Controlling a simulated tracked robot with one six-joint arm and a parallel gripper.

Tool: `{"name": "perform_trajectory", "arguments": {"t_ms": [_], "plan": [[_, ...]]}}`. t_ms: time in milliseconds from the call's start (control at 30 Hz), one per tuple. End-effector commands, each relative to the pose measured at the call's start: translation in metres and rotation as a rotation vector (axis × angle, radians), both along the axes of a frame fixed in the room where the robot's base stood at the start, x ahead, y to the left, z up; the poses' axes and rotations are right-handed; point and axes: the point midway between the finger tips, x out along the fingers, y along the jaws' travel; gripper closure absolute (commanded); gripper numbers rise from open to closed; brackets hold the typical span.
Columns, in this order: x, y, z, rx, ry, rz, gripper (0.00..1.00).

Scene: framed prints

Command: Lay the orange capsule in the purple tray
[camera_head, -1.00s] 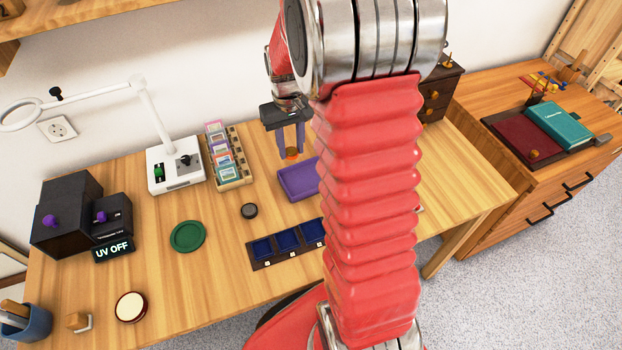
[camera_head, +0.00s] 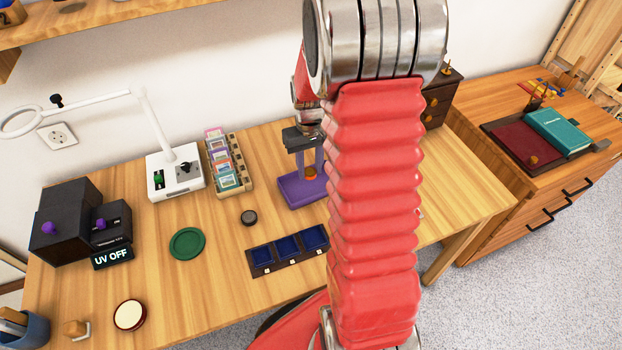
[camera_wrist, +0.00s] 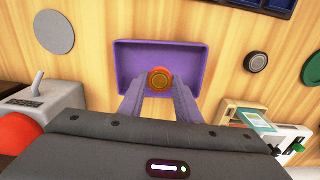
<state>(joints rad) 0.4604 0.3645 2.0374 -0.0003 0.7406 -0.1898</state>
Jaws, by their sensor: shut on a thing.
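The orange capsule (camera_wrist: 160,79) is a small round orange piece held between the fingertips of my gripper (camera_wrist: 160,84). In the head view the capsule (camera_head: 310,173) shows between the purple-grey fingers of my gripper (camera_head: 309,170). The purple tray (camera_wrist: 127,60) is a shallow rectangular tray, and the capsule is over its inside in the wrist view. In the head view the tray (camera_head: 292,194) lies on the table right under the gripper, partly hidden by my arm. I cannot tell whether the capsule touches the tray floor.
A dark stand with blue wells (camera_head: 262,256), a small black disc (camera_head: 249,217) and a slide rack (camera_head: 243,180) are near the tray. A green round dish (camera_head: 187,243) and a white lamp base (camera_head: 174,178) stand farther left. The table is clear between them.

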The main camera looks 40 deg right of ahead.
Motion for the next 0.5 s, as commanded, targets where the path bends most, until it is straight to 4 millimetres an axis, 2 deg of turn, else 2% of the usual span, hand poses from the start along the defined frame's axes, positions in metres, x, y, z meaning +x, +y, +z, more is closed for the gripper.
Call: {"name": "perform_trajectory", "arguments": {"t_ms": [133,500], "plan": [[0.0,0.0,-0.014,0.0,0.0,0.0,0.95],[0.0,0.0,-0.018,0.0,0.0,0.0,0.95]]}}
